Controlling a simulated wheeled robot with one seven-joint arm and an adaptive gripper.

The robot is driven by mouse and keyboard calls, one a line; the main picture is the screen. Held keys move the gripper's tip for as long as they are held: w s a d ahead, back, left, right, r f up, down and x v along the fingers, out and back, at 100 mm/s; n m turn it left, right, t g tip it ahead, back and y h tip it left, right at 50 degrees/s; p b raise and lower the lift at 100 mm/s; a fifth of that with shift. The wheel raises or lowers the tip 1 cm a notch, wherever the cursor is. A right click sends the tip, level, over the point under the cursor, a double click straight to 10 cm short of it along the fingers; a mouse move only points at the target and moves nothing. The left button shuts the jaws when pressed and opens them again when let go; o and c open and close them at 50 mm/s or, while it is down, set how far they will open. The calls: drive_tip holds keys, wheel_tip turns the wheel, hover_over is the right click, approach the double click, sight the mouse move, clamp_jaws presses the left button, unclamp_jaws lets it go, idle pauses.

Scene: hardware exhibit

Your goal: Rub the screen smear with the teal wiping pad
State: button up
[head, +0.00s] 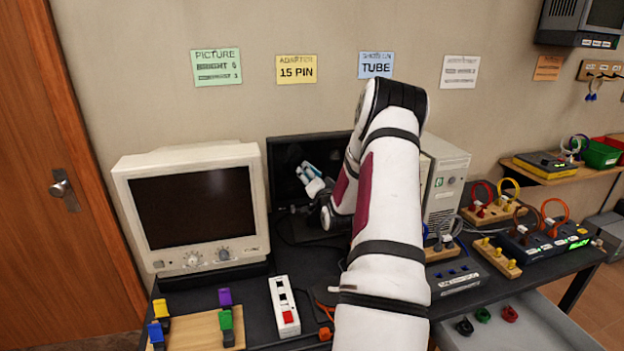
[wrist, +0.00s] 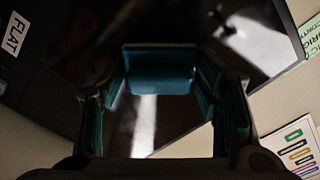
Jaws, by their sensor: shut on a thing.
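The teal wiping pad (wrist: 160,72) is between the fingers of my gripper (wrist: 165,105) in the wrist view, and the gripper is shut on it. In the head view my gripper (head: 310,176) is in front of a dark flat screen (head: 288,152), with a blue-teal bit at its tip. The screen (wrist: 60,50) fills much of the wrist view behind the pad. Pale streaks show on it below the pad and at the upper right; I cannot tell smear from reflection. Whether the pad touches the screen is not clear. My arm hides the screen's right part.
A beige tube monitor (head: 200,205) stands close on the left of the flat screen. A beige computer case (head: 445,185) is on the right, behind my arm. A white power strip (head: 284,305) and a wooden board (head: 195,330) with coloured clips lie on the dark table in front.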

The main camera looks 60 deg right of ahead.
sight(331, 168)
drive_tip(key=shift+w+d, duration=0.35)
drive_tip(key=shift+w, duration=0.05)
drive_tip(key=shift+s+d+p, duration=0.4)
drive_tip(key=shift+s+d, duration=0.85)
drive_tip(key=shift+s, duration=0.05)
drive_tip(key=shift+s+d+p, duration=0.25)
drive_tip(key=shift+s+d, duration=0.4)
drive_tip(key=shift+d, duration=0.25)
drive_tip(key=shift+s+d+p, duration=0.2)
drive_tip(key=shift+s+d, duration=0.4)
drive_tip(key=shift+d, duration=0.25)
